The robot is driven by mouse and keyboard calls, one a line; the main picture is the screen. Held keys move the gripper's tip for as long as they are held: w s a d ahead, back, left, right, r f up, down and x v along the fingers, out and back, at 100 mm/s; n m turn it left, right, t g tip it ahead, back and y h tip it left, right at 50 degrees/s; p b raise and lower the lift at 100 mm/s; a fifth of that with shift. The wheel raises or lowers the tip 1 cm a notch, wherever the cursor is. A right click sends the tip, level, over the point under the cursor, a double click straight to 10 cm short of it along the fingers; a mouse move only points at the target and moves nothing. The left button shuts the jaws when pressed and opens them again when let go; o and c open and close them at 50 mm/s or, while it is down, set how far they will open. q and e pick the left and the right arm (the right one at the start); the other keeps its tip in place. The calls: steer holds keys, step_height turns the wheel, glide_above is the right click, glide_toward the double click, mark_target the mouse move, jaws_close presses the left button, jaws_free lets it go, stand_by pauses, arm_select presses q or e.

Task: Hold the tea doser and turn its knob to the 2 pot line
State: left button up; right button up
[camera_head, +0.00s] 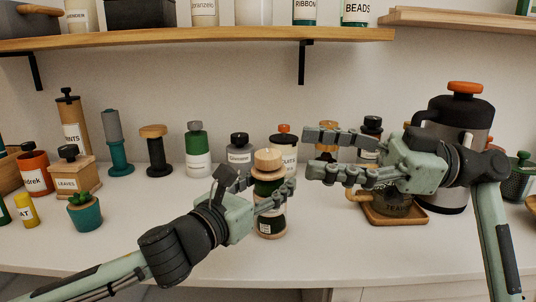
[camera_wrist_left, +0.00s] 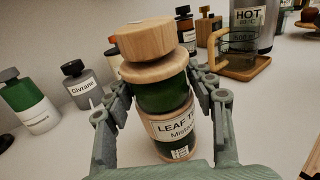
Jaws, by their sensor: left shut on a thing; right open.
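The tea doser (camera_head: 270,222) stands upright on the white counter, a green and wood cylinder. In the left wrist view the tea doser (camera_wrist_left: 165,97) shows a label reading "LEAF T…", partly cut off. Its round wooden knob (camera_head: 267,160) is on top, and the knob (camera_wrist_left: 147,40) fills the upper middle of the wrist view. My left gripper (camera_head: 258,190) is shut around the doser's body below the knob, with a finger on each side. My right gripper (camera_head: 310,154) is open and empty, just right of the knob, its fingers pointing left. I cannot make out the pot lines.
A large grey flask (camera_head: 452,125) stands at the right behind my right arm. A wooden tray (camera_head: 384,218) with a glass vessel lies under my right gripper. Several jars stand behind the doser, including a grey one (camera_head: 239,153). A shelf (camera_head: 200,38) hangs above.

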mark_target(267, 153)
arm_select(q)
steer(key=shift+f, duration=0.4)
arm_select(e)
steer(key=w+d+f+m+t+h, duration=0.25)
steer(key=w+f+m+t, duration=0.25)
steer(key=w, duration=0.3)
steer(key=x, duration=1)
steer(key=shift+w+a+r, duration=0.15)
steer(key=shift+a+r, duration=0.05)
steer(key=shift+a, duration=0.05)
steer(key=shift+c, duration=0.3)
steer(key=c, duration=1.1)
steer(key=shift+m+t+h, duration=0.35)
steer(key=shift+m+t, duration=0.55)
steer(key=shift+t, duration=0.7)
steer(key=o, duration=1.2)
steer(key=shift+c, duration=0.2)
